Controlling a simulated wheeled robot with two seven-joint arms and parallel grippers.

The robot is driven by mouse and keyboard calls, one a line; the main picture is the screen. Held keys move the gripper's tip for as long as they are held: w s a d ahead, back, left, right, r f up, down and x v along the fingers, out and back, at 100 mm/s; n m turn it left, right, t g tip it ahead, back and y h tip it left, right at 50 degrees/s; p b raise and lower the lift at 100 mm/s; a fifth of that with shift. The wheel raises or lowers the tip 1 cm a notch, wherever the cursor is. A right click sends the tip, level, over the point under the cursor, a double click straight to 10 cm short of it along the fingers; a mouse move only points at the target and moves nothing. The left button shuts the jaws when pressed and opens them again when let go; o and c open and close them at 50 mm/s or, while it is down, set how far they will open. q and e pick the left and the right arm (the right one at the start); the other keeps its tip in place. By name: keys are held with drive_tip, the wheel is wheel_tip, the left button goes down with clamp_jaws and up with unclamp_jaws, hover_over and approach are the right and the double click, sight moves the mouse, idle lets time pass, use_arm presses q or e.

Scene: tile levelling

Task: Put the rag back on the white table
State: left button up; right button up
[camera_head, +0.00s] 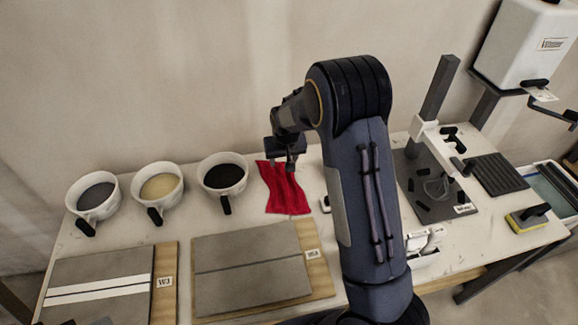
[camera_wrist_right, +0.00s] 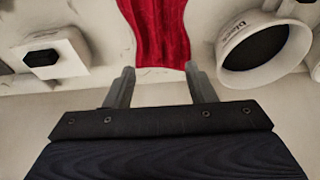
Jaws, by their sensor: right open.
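The red rag (camera_head: 284,190) lies on the white table (camera_head: 145,232), right of the cup with the dark contents. In the right wrist view the rag (camera_wrist_right: 157,30) lies beyond my fingertips, between a white block and a cup. My right gripper (camera_head: 290,163) is above the rag's far end in the head view. In the wrist view my right gripper (camera_wrist_right: 161,78) is open, with nothing between its fingers. My right arm hides part of the table. My left gripper is not in view.
Three white cups, grey (camera_head: 96,196), beige (camera_head: 159,187) and black (camera_head: 223,176), stand left of the rag. Two tile boards, one at left (camera_head: 100,275) and one in the middle (camera_head: 250,268), lie in front. A stand (camera_head: 436,185) and a yellow sponge tool (camera_head: 524,222) are at right.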

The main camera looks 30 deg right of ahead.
drive_tip(key=s+a+r+t+y, duration=0.1)
drive_tip(key=s+a+r+y, duration=0.25)
drive_tip(key=s+r, duration=1.35)
drive_tip(key=s+a, duration=0.2)
drive_tip(key=s, duration=0.6)
drive_tip(key=s+a+f+n+t+y, duration=0.1)
drive_tip(key=s+a, duration=0.1)
drive_tip(key=s, duration=0.6)
